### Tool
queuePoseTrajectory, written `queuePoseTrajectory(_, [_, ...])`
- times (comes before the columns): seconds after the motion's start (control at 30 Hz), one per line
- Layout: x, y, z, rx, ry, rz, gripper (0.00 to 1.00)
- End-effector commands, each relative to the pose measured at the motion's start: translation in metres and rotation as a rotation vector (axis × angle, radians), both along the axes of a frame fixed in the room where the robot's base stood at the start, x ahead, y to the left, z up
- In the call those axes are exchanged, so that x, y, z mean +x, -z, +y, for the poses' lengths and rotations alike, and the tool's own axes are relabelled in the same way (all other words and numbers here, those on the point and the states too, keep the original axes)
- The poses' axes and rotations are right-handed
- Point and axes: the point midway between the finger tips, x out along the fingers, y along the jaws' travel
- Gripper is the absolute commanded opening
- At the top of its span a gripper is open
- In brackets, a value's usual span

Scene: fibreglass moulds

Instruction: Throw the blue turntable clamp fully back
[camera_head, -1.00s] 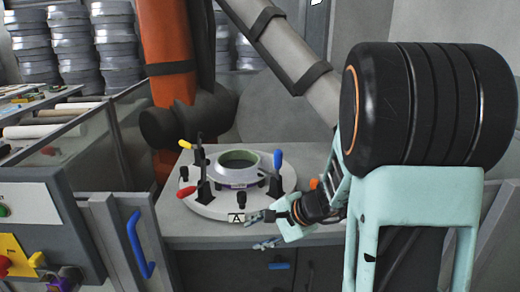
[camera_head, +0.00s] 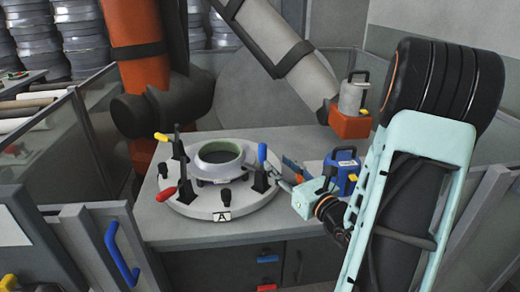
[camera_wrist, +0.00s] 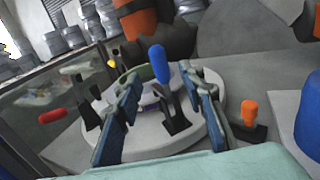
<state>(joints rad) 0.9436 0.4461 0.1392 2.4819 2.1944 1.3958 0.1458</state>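The blue clamp (camera_head: 262,155) stands at the right side of the white round turntable (camera_head: 214,207), its blue handle about upright on a black base. In the wrist view the blue clamp handle (camera_wrist: 158,64) appears in the gap between my finger ends. My gripper (camera_head: 284,180) is open just right of the clamp. The wrist view shows its fingers (camera_wrist: 166,80) wide apart with nothing clasped; I cannot tell whether the handle is at fingertip depth. A ring-shaped mould (camera_head: 220,157) with a greenish rim sits in the turntable's middle.
A red-handled clamp (camera_head: 167,193) and a yellow-handled clamp (camera_head: 162,137) stand on the turntable's left. A blue container (camera_head: 342,172) stands on the grey bench right of my gripper. An orange-based canister (camera_head: 351,122) is behind it.

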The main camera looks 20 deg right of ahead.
Motion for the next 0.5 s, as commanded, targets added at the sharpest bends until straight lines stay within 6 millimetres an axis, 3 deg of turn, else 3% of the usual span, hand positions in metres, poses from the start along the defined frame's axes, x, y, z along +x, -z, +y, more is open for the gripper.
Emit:
queuePoseTrajectory(0.3, [0.061, 0.0, 0.009, -0.001, -0.006, 0.0, 0.37])
queuePoseTrajectory(0.5, [0.086, 0.0, 0.012, -0.002, -0.006, 0.002, 0.37])
